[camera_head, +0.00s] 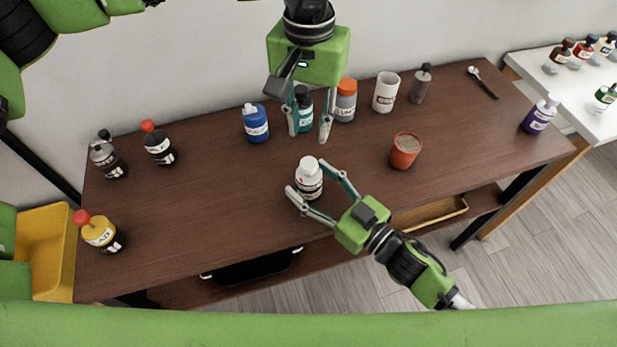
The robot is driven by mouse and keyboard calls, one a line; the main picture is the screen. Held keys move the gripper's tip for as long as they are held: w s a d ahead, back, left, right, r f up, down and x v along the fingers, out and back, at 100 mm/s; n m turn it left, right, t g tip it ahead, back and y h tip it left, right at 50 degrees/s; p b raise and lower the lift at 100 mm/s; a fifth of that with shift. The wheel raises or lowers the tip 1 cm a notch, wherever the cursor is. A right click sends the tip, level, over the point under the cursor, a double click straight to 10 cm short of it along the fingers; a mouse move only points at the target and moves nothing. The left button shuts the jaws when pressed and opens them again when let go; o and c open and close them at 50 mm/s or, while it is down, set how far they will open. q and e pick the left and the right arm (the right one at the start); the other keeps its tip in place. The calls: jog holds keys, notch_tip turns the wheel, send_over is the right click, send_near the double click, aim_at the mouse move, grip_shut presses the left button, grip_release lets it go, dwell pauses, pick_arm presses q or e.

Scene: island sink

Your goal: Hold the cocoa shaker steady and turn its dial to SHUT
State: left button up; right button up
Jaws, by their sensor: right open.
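A small white bottle (309,186) with a white cap and a dark and red label stands near the middle of the table. I cannot read its label or make out a dial, so I cannot tell whether it is the cocoa shaker. My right gripper (307,177) is open, with its fingers on either side of this bottle; I cannot tell whether they touch it. My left gripper (309,137) points down behind the bottle, fingers apart and open. A teal bottle (304,112) with a dark cap shows between the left fingers, partly hidden.
Along the back stand a blue bottle (255,125), an orange-lidded jar (346,101), a white mug (386,93) and a grey bottle (420,87). A red cup (405,152) with brown contents stands right.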

jog(key=shift+w+a, duration=0.4)
jog(key=shift+a, duration=0.05)
jog(key=c, duration=1.3)
